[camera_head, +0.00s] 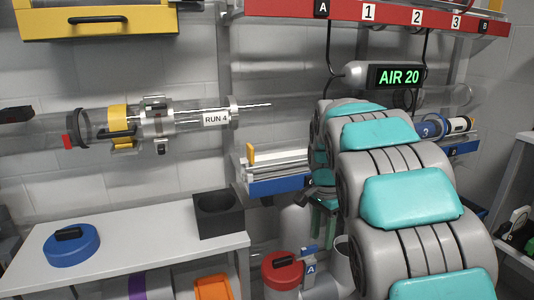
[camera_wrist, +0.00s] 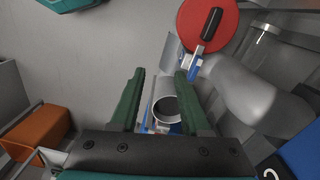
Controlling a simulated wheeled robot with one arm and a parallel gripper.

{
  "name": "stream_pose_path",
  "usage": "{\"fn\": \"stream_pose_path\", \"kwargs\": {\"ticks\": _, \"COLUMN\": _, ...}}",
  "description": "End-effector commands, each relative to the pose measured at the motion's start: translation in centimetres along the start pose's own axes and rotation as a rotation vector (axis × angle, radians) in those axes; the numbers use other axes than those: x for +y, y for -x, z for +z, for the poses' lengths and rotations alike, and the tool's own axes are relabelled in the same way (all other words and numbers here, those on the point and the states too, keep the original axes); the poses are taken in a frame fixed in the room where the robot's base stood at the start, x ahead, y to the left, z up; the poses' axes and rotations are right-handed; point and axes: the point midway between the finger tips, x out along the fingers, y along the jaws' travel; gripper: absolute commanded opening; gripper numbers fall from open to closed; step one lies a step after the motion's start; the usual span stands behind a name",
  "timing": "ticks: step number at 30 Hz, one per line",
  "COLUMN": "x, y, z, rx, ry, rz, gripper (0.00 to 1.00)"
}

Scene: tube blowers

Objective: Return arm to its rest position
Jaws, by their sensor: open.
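My arm fills the right half of the head view, its grey and teal links bending down. My gripper (camera_wrist: 160,75) shows in the wrist view with two green fingers spread apart and nothing held between them. The open end of a grey-white pipe (camera_wrist: 167,108) shows between and beyond the fingers; I cannot tell its distance. In the head view my gripper (camera_head: 323,215) is partly hidden behind my arm, above a pale open pipe (camera_head: 343,247). A red cap with a black handle (camera_head: 283,268) sits to the left, and also shows in the wrist view (camera_wrist: 208,25).
A white bench (camera_head: 130,240) at left holds a blue cap (camera_head: 71,244) and a black box (camera_head: 218,213). The clear tube labelled RUN 4 (camera_head: 215,118) runs along the wall. A red numbered shelf (camera_head: 345,12) and an AIR 20 display (camera_head: 398,77) hang above my arm.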

Motion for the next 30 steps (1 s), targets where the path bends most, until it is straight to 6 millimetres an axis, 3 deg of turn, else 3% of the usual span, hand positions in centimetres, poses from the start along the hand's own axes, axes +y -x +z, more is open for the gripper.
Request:
{"fn": "stream_pose_path", "kwargs": {"ticks": 5, "x": 5.9, "y": 0.8, "z": 2.9, "rx": -0.010, "ry": 0.164, "rz": 0.017, "gripper": 0.46}}
{"fn": "stream_pose_path", "kwargs": {"ticks": 12, "x": 13.7, "y": 0.3, "z": 7.2, "rx": -0.037, "ry": 0.409, "rz": 0.037, "gripper": 0.46}}
{"fn": "stream_pose_path", "kwargs": {"ticks": 24, "x": 26.2, "y": -3.2, "z": 15.0, "rx": -0.098, "ry": 0.863, "rz": 0.052, "gripper": 0.46}}
{"fn": "stream_pose_path", "kwargs": {"ticks": 30, "x": 30.1, "y": -5.1, "z": 17.5, "rx": -0.121, "ry": 1.027, "rz": 0.055, "gripper": 0.46}}
